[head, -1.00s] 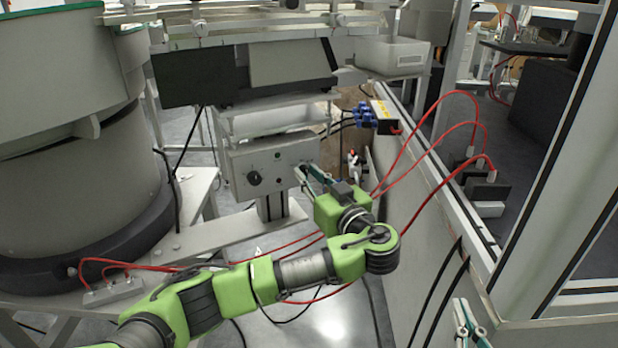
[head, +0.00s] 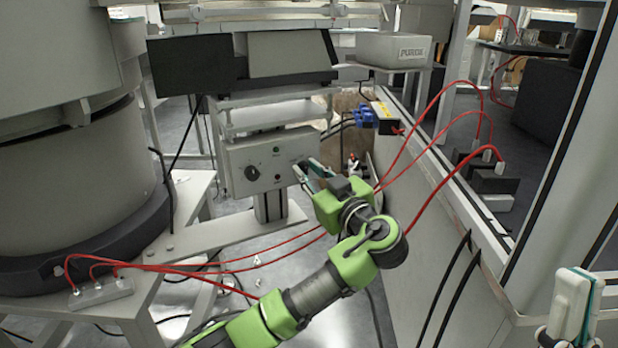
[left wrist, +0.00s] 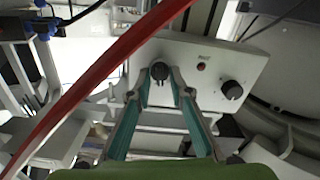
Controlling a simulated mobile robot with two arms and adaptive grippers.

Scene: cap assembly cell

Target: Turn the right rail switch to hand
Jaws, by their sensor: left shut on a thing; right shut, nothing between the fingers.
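The grey control box (head: 240,158) stands below the rail, with a black left knob (head: 252,173) and small indicators on its front. My left gripper (head: 302,172) reaches the right side of this front and hides the right switch in the head view. In the left wrist view the right rail switch (left wrist: 160,70), a black knob, sits between the fingertips of my left gripper (left wrist: 160,84), which is shut on it. The left knob (left wrist: 232,90) and a red button (left wrist: 201,66) lie beside it. My right gripper (head: 572,318) is shut and empty at the lower right.
Red cables (head: 430,215) arc over the right wall and pass near my left arm. One red cable (left wrist: 95,85) crosses close before the left wrist camera. A large round bowl feeder (head: 70,170) stands at left. A grey bin (head: 393,50) sits behind.

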